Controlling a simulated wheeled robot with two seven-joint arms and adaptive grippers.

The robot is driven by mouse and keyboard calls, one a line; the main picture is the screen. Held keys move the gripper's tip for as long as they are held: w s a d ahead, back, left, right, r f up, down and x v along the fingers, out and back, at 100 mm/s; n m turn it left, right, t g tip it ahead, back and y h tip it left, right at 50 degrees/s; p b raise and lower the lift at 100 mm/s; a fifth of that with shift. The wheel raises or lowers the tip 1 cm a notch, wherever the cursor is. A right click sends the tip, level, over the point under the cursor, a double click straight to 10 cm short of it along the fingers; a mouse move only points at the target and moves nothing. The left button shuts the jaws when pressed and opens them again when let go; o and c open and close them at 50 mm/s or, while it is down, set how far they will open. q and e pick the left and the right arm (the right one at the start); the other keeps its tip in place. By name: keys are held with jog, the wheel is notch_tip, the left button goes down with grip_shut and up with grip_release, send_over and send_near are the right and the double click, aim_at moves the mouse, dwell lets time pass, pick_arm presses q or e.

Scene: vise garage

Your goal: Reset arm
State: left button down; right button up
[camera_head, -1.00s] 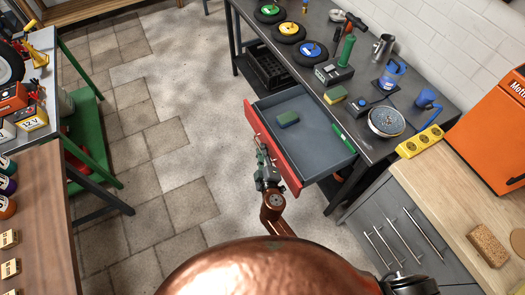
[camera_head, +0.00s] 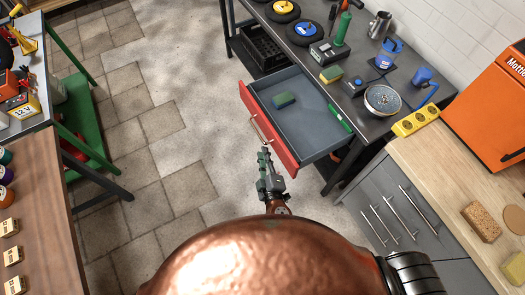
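My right gripper (camera_head: 264,153) points away from me over the grey floor, in front of the open drawer (camera_head: 310,148). Its fingers look close together, but they are too small to tell whether they are open or shut. It appears apart from the metal handle (camera_head: 260,128) on the drawer's red front (camera_head: 268,127). My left gripper is not in view.
The dark workbench (camera_head: 355,85) above the drawer holds wheels, a blue mug and a round metal dish (camera_head: 382,100). A wooden counter (camera_head: 450,165) with an orange toolbox (camera_head: 490,105) stands at right. Tables line the left edge. The floor between is clear.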

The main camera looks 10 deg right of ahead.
dwell(0.4)
